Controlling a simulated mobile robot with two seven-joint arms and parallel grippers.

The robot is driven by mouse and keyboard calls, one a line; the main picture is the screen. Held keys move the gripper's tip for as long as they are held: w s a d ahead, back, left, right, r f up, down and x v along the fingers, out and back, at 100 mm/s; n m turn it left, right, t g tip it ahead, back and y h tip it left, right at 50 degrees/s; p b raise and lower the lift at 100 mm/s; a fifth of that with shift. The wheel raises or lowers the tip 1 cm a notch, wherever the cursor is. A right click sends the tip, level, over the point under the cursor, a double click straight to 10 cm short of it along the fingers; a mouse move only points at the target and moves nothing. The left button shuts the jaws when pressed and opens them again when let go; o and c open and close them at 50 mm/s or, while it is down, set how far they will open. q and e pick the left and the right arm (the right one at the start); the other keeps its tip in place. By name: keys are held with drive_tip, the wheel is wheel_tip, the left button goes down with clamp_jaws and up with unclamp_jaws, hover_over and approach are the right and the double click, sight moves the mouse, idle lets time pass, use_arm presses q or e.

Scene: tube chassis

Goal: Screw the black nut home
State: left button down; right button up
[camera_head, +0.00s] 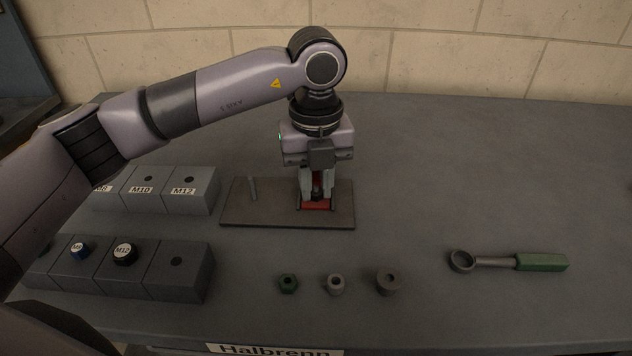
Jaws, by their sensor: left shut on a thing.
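My left gripper (316,192) points straight down over the dark base plate (275,215), at its right part. A red part (317,205) shows on the plate right under and around the fingertips. My right gripper is not in view.
A green-handled ring wrench (508,262) lies right. Labelled grey blocks (182,197) and front blocks (180,275) stand left. The table's right side is mostly clear.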

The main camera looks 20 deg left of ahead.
use_arm(q)
drive_tip(key=shift+r, duration=0.1)
drive_tip(key=shift+m+b, duration=0.3)
drive_tip(key=shift+m, duration=0.8)
drive_tip(key=c, duration=1.4)
unclamp_jaws()
drive_tip(key=shift+m, duration=0.5)
drive_tip(key=o, duration=0.5)
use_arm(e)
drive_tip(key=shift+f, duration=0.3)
use_arm(q)
wheel_tip(320, 180, up, 7)
drive_tip(key=shift+r, duration=0.1)
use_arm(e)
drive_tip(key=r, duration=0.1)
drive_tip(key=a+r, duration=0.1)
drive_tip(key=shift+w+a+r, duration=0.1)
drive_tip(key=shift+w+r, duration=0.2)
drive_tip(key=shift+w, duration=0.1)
